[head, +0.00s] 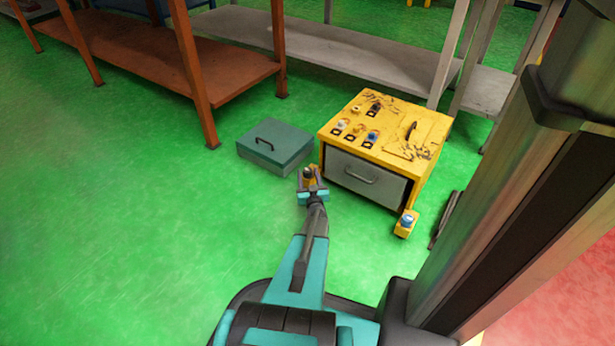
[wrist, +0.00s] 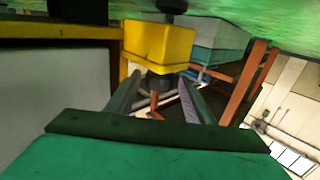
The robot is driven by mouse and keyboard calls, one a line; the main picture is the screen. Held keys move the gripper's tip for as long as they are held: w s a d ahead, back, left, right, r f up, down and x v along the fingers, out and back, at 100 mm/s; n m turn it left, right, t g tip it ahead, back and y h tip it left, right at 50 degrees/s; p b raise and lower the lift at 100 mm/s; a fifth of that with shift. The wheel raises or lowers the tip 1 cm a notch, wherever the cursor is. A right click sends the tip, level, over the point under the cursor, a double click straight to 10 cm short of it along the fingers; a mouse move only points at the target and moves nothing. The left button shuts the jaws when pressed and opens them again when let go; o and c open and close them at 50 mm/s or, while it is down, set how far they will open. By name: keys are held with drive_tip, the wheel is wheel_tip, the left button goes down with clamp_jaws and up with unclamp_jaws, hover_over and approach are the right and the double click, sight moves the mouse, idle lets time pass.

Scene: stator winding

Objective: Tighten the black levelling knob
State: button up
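The black levelling knob (wrist: 159,82) sticks out of a yellow foot block (wrist: 157,42) in the wrist view, where the floor is at the top of the picture. The block stands at the front left corner of the yellow cabinet (head: 425,122); in the head view it is small and partly hidden by my gripper. My gripper (wrist: 160,80) is open, with one finger on each side of the knob. The fingertips are close to the knob; I cannot tell whether they touch it. In the head view my gripper (head: 311,184) is low at that corner.
A teal box (head: 275,146) with a handle lies on the floor left of the cabinet. Another yellow foot block (head: 406,224) with a blue-grey knob is at the front right corner. Orange (head: 150,68) and grey (head: 350,58) shelves stand behind. Green floor at left is clear.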

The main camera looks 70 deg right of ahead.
drive_tip(key=c, duration=0.7)
drive_tip(key=shift+a, duration=0.25)
drive_tip(key=shift+c, duration=0.5)
drive_tip(key=shift+d, duration=0.25)
drive_tip(key=shift+w, duration=0.1)
drive_tip(key=shift+w+a, duration=0.1)
drive_tip(key=shift+w, duration=0.1)
drive_tip(key=o, duration=0.9)
drive_tip(key=shift+o, duration=0.7)
drive_tip(key=shift+s, duration=0.15)
drive_tip(key=shift+s, duration=0.1)
